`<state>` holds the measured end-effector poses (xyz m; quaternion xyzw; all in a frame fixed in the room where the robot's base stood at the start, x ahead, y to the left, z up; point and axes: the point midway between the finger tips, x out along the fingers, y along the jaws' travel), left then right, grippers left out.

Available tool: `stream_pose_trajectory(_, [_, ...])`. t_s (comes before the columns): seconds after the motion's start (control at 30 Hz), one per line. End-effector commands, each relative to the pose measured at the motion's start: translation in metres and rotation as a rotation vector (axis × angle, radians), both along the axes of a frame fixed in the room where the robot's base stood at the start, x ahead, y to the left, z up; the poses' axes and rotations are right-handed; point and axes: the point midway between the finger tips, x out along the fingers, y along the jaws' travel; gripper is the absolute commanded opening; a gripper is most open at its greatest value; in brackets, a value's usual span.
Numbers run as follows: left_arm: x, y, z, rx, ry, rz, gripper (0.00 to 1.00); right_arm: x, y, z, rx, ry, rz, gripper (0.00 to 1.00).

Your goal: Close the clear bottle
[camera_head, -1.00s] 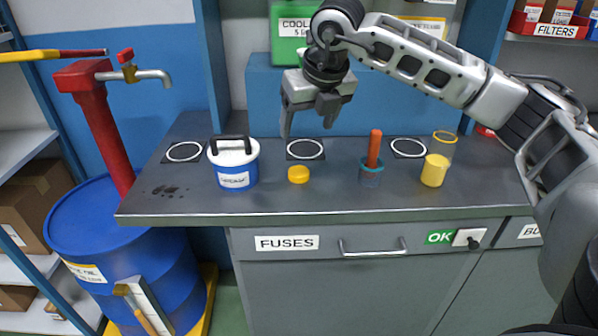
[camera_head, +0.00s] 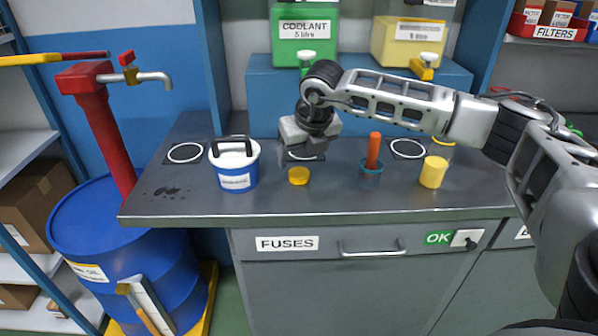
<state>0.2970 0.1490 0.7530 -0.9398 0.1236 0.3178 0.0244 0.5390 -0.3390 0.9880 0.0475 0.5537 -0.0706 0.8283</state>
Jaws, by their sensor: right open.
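The clear bottle stands upright at the right of the bench; its lower part, with yellow contents (camera_head: 433,173), shows below my right arm. The arm hides much of its upper part, and a bit of yellow rim (camera_head: 443,141) shows. A yellow cap (camera_head: 298,176) lies flat on the bench, left of centre. My right gripper (camera_head: 301,157) is open, pointing down over the bench just behind and above the cap, apart from it as far as I can tell. My left gripper is not in view.
A blue and white tub (camera_head: 234,168) with a black handle stands left of the cap. A teal cup with an orange-handled tool (camera_head: 372,165) stands between cap and bottle. A blue riser (camera_head: 262,95) holding green and yellow containers is behind. The bench front is clear.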

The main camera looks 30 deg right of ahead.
Motion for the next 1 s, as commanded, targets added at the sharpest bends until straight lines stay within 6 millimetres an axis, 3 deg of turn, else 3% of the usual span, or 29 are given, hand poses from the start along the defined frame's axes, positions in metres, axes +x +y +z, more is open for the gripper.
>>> stream_pose_trajectory(0.43, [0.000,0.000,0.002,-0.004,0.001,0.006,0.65,0.003,-0.001,-0.008,-0.001,0.001,0.000,0.70])
stream_pose_trajectory(0.73, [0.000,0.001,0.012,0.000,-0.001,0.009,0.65,0.015,-0.006,-0.046,-0.001,0.002,0.000,0.70])
stream_pose_trajectory(1.0, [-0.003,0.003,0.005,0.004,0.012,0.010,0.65,0.018,-0.006,-0.054,-0.001,-0.001,0.001,0.70])
